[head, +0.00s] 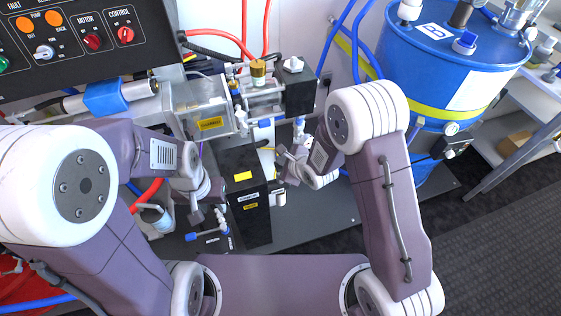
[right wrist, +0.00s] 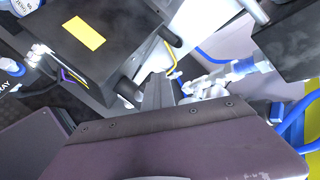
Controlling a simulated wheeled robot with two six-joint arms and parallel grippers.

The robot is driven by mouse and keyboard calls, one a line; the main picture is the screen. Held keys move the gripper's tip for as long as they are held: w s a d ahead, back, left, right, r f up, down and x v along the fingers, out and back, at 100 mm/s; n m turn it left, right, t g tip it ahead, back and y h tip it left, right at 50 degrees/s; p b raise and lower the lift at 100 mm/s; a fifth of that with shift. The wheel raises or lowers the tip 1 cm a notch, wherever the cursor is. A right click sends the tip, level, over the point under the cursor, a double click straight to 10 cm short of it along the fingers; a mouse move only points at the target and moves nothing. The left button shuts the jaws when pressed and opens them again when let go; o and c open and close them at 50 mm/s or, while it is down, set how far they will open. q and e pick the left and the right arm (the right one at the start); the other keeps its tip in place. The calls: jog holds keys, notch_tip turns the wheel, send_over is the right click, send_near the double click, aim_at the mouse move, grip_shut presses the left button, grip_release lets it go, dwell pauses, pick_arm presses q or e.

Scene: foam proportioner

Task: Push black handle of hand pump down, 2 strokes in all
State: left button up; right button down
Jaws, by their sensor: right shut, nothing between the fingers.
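The black box (head: 250,213) with yellow labels stands below the middle of the rig, and its top also shows in the right wrist view (right wrist: 115,65). A short black rounded part (right wrist: 129,91) sticks out near its edge in the right wrist view; I cannot tell whether it belongs to the hand pump's black handle. My right gripper (head: 285,165) is shut and empty, just right of the box; its dark fingers (right wrist: 158,93) point into the gap beside it. My left gripper (head: 207,218) hangs left of the box, and its jaw state is unclear.
A blue drum (head: 425,75) with a yellow band stands at the back right. A control panel (head: 90,40) is at the upper left. Blue and red hoses and a blue-handled valve (head: 205,235) crowd the rig. Dark floor at the lower right is clear.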

jog(key=shift+f+b, duration=0.45)
jog(key=shift+f, duration=0.25)
dwell(0.3)
jog(key=shift+s, duration=0.1)
jog(key=shift+r+p, duration=2.1)
notch_tip(320, 180, up, 5)
jog(key=p, duration=0.5)
dwell(1.5)
